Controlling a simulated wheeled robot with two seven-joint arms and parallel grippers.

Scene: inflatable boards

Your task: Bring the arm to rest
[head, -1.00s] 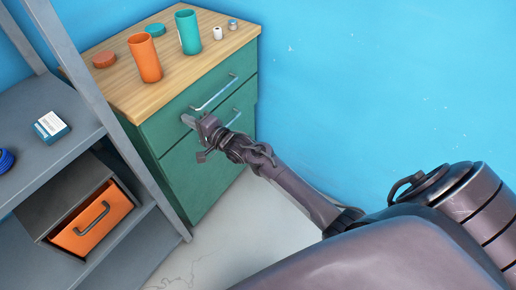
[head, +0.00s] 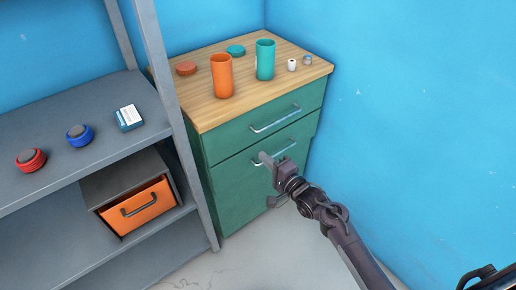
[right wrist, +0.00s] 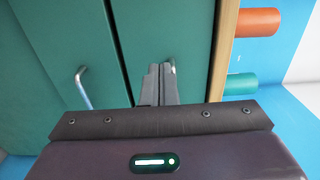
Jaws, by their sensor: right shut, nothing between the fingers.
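My right gripper (head: 268,160) is shut and empty in front of the green cabinet (head: 240,190), by its lower drawer handle (head: 274,150) in the head view. In the right wrist view its closed fingers (right wrist: 158,84) point at the green drawer fronts, with one handle (right wrist: 83,88) to the left and another partly hidden behind the fingers. I cannot tell whether the fingertips touch the cabinet. Both drawers look shut. My left gripper is not in view.
On the wooden top stand an orange cup (head: 221,76), a teal cup (head: 265,60), lids and small items. A grey shelf (head: 70,165) at left holds red (head: 31,160) and blue (head: 79,135) round items, a small box (head: 128,117) and an orange drawer (head: 139,206). Blue wall at right.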

